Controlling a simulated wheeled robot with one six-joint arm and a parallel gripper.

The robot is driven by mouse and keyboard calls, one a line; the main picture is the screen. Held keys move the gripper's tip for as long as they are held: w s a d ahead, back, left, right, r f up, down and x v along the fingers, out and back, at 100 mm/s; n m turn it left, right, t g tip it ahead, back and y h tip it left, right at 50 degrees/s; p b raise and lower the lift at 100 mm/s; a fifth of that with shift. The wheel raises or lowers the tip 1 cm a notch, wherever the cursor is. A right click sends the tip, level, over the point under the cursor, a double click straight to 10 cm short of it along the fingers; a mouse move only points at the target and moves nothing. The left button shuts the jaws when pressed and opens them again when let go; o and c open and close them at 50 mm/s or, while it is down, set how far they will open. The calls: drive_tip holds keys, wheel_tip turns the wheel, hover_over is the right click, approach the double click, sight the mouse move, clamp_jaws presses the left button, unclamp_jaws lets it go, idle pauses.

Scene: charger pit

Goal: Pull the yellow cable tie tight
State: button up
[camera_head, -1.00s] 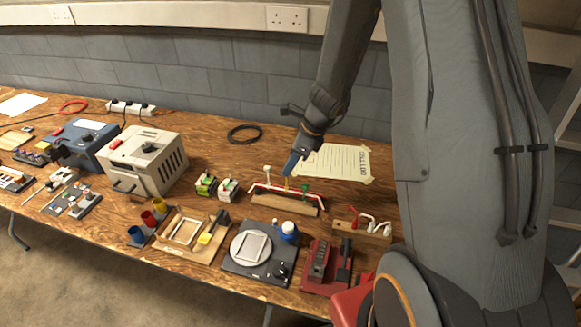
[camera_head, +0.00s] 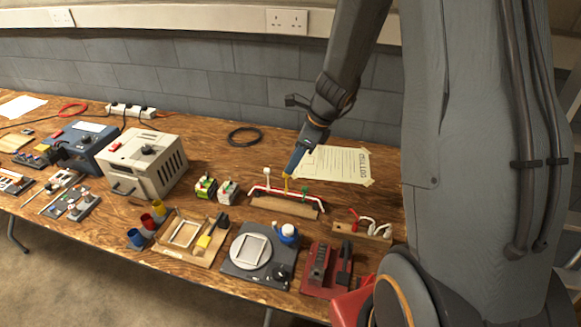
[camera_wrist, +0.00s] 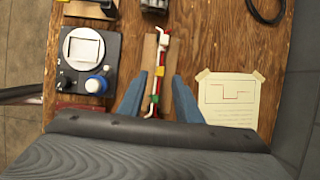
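The yellow cable tie (camera_head: 287,184) stands up from a red and white cable bundle (camera_head: 262,188) on a long wooden block (camera_head: 284,208). A white-headed tie (camera_head: 267,171) is to its left and a green tie (camera_head: 305,190) to its right. My gripper (camera_head: 290,174) points down at the yellow tie from above. In the wrist view the two blue fingers of my gripper (camera_wrist: 160,76) are apart, one on each side of the bundle. The yellow tie (camera_wrist: 159,71) shows between the fingertips, with a gap to each finger. The green tie (camera_wrist: 154,98) is nearer the palm.
A taped paper sheet (camera_head: 338,164) lies behind and right of the block. A black cable loop (camera_head: 244,136) lies behind on bare wood.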

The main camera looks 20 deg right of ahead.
drive_tip(key=shift+v, duration=2.1)
drive_tip(key=s+a+r+n+h, duration=0.1)
drive_tip(key=s+n+h, duration=0.1)
drive_tip(key=s+n, duration=0.6)
drive_tip(key=s+a+r+n+g+h+b, duration=0.1)
drive_tip(key=s+n, duration=0.7)
drive_tip(key=n, duration=0.8)
drive_tip(key=shift+s+a+r+n+h, duration=0.35)
drive_tip(key=shift+a+r+n+h, duration=0.05)
drive_tip(key=shift+a, duration=0.35)
drive_tip(key=shift+d, duration=0.15)
